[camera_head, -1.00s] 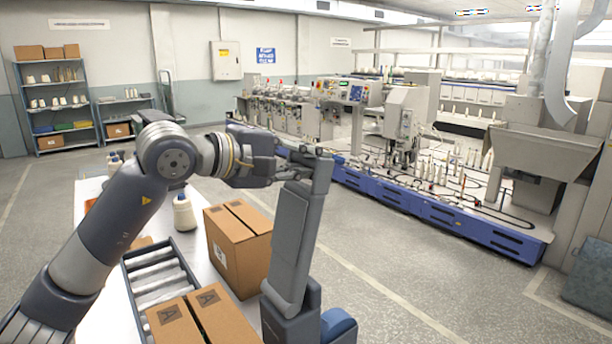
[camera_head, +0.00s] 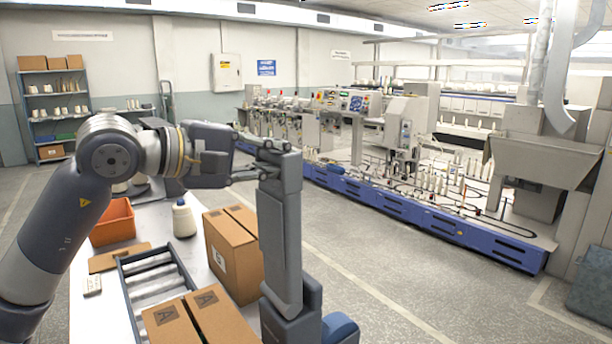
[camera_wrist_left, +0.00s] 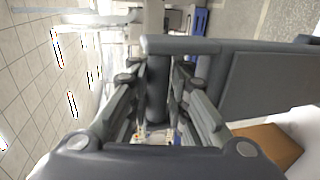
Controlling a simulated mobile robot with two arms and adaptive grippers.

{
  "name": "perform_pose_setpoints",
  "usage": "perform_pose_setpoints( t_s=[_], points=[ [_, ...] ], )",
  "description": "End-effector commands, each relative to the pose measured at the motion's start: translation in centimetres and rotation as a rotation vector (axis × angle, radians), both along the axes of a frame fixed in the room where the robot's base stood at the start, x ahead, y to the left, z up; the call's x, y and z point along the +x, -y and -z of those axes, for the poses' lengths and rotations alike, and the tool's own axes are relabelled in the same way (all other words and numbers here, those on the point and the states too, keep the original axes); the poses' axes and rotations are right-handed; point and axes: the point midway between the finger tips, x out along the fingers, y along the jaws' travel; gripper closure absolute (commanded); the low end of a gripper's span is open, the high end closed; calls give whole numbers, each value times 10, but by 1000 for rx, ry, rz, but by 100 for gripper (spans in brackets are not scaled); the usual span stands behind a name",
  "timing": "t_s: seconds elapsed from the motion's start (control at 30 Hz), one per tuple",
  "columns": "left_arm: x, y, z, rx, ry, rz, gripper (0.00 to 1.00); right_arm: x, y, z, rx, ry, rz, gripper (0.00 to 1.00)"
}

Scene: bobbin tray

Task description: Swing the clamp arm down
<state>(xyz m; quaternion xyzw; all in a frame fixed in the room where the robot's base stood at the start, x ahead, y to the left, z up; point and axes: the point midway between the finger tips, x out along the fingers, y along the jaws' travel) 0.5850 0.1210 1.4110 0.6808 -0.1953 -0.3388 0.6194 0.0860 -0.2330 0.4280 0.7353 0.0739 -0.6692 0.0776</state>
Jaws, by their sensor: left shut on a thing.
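The clamp arm (camera_head: 282,240) is a long grey lever. It stands nearly upright on a grey base (camera_head: 290,320) at the bottom centre of the head view. My left gripper (camera_head: 274,158) is at the lever's top end, its fingers shut on the bar there. In the left wrist view the fingers (camera_wrist_left: 157,88) lie on both sides of the dark round bar (camera_wrist_left: 180,46), and the lever's broad body (camera_wrist_left: 272,84) extends to the right. My right gripper does not show.
A blue rounded part (camera_head: 341,328) is beside the base. Open floor lies to the right.

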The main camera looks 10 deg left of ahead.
Motion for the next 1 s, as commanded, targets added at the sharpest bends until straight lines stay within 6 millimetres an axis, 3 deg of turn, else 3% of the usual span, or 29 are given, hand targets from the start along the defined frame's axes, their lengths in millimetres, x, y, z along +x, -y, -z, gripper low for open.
perform_pose_setpoints(
  t_s=[0.03, 1.0],
  points=[
    [-2, 0, 16, 18, -27, 6, 100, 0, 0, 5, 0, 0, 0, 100],
    [-43, -40, 18, 20, -28, 6, 100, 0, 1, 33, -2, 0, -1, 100]
  ],
)
